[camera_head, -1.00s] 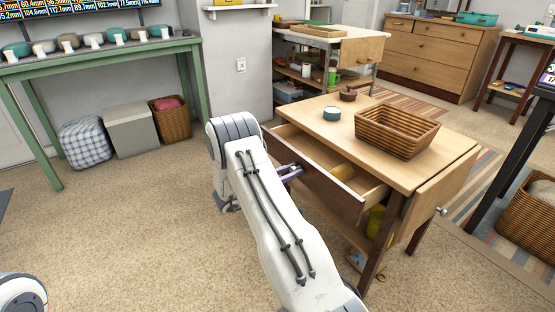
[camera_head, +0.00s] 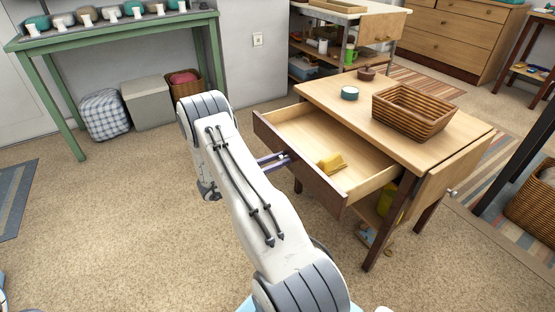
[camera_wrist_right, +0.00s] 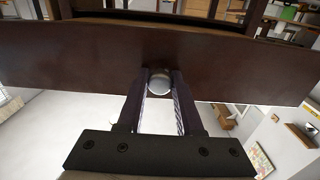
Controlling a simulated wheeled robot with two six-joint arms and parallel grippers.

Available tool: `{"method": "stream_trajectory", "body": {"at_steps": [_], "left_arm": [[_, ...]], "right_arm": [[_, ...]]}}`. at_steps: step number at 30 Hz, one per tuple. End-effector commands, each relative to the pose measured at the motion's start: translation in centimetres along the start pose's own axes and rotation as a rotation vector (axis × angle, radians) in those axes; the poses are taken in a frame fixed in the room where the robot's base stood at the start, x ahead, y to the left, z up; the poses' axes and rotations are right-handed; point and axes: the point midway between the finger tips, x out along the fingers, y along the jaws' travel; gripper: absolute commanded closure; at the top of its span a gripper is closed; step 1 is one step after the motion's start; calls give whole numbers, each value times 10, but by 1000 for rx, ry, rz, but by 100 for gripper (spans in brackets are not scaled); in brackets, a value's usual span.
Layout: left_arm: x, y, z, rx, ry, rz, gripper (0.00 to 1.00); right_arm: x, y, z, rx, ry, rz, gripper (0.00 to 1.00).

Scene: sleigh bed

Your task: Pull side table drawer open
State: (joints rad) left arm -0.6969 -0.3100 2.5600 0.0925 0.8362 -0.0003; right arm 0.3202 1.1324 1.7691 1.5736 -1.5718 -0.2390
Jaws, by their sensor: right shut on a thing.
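The side table (camera_head: 440,150) stands at the right in the head view, with a wooden top. Its drawer (camera_head: 300,165) is pulled well out, and its dark front board also fills the upper part of the right wrist view (camera_wrist_right: 230,62). My right gripper (camera_head: 275,160) is at the drawer front. In the right wrist view its two fingers (camera_wrist_right: 159,85) are shut on the round, pale drawer knob (camera_wrist_right: 159,81). My left gripper is not in view.
A woven basket (camera_head: 415,112), a teal round tin (camera_head: 349,93) and a small brown pot (camera_head: 366,73) stand on the tabletop. A green table (camera_head: 120,35) is at the back left, with bins beneath. Carpet (camera_head: 120,220) at the left is clear.

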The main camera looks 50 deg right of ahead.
Motion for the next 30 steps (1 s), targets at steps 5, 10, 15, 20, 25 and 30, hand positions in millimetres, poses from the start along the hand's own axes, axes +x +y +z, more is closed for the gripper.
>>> {"method": "stream_trajectory", "body": {"at_steps": [5, 10, 15, 20, 25, 30], "left_arm": [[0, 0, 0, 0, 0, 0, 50], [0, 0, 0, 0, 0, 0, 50], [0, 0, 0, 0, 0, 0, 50], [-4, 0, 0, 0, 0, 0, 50], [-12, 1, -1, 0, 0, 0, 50], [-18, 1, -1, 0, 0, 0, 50]], "right_arm": [[0, 1, 1, -3, 0, 4, 50], [0, 1, 1, -2, 0, 2, 35], [-1, 0, 0, -1, 0, 0, 35], [-14, -1, -1, -1, 0, -4, 35], [-46, -1, -1, -3, -1, -6, 35], [-79, -1, -1, -2, 0, -4, 35]]}}
